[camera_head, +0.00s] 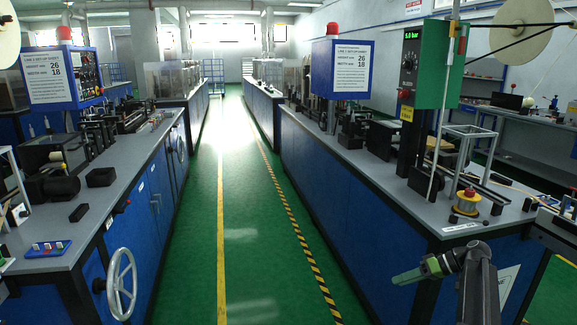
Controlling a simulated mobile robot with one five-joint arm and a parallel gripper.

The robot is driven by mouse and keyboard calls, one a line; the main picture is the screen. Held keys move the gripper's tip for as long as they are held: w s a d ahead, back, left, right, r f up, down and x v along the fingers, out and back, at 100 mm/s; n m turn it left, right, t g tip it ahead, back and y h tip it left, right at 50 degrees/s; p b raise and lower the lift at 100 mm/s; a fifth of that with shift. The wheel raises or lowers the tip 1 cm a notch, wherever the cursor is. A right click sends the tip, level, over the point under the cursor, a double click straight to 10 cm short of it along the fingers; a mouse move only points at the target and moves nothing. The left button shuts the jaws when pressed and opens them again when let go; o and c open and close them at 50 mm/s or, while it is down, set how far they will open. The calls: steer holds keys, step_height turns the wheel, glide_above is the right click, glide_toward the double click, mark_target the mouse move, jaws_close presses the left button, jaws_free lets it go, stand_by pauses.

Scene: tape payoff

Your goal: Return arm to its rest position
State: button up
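My arm (478,285) rises at the lower right of the head view, in front of the right-hand bench's near end.
The right bench (360,165) carries machines, a green control box (421,65) and a yellow-red spool (467,202) near its front corner. The left bench (120,190) has a white handwheel (121,283). The floor aisle (235,215) between them is clear.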

steer(key=s+a+f+m+g+h, duration=0.1)
steer(key=s+a+f+h, duration=0.3)
steer(key=a, duration=0.5)
steer(key=s+a+f+m+g+h, duration=0.1)
steer(key=s+a+f+g+h, duration=0.15)
steer(key=s+a, duration=0.5)
steer(key=s+a+f+m+h, duration=0.2)
steer(key=s+a+f+h, duration=0.1)
steer(key=a, duration=0.8)
step_height(320, 180, up, 22)
steer(key=p, duration=2.2)
steer(key=shift+w+d+f, duration=0.2)
steer(key=shift+w+d, duration=0.05)
steer(key=shift+d, duration=0.2)
steer(key=shift+h, duration=0.25)
